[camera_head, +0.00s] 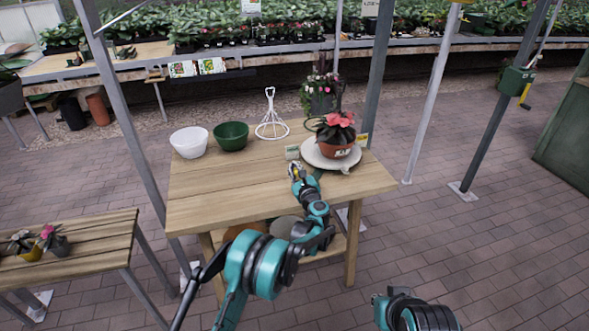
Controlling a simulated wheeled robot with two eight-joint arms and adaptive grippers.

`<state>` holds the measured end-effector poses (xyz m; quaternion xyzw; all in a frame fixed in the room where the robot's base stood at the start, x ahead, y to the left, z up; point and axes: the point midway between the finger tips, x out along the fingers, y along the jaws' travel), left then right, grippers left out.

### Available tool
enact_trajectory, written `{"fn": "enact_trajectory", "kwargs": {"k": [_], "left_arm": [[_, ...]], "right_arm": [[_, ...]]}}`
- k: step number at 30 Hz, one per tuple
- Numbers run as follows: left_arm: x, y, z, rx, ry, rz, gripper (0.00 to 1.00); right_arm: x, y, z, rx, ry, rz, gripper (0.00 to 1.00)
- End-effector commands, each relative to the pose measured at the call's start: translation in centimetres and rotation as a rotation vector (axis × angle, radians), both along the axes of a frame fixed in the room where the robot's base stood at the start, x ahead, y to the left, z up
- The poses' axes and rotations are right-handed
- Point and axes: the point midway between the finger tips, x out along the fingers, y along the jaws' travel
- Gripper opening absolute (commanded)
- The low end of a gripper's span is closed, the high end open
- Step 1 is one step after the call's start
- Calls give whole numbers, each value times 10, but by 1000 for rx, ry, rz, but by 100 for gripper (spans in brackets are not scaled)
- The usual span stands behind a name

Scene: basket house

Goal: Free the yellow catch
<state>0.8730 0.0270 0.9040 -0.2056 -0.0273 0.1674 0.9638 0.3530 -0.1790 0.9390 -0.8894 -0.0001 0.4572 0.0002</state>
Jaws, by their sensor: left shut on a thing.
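My left gripper (296,170) is over the wooden table (220,197), in front of a round grey turntable-like stand (318,157). It is shut on a small yellow piece (297,175), which looks like the yellow catch; the fingers cover most of it.
A white bowl (189,142), a green bowl (231,136) and a white wire stand (271,120) are at the table's back. A small green label (292,152) stands by the gripper. A post carries a green box (514,81) with a yellow handle (525,94). The table's front left is clear.

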Motion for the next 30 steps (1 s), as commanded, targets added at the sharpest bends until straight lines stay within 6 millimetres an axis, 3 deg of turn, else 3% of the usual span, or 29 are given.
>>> {"fn": "enact_trajectory", "kwargs": {"k": [1, 3, 17, 30], "left_arm": [[0, 2, -1, -1, 1, 4, 21], [0, 2, -1, -1, 1, 4, 39], [-8, -3, -1, 0, 0, 1, 39], [-91, -32, 1, 0, 1, 1, 39]], "right_arm": [[0, 0, 0, 0, 0, 0, 0], [0, 0, 0, 0, 0, 0, 0], [0, 0, 0, 0, 0, 0, 0], [0, 0, 0, 0, 0, 0, 0]]}}
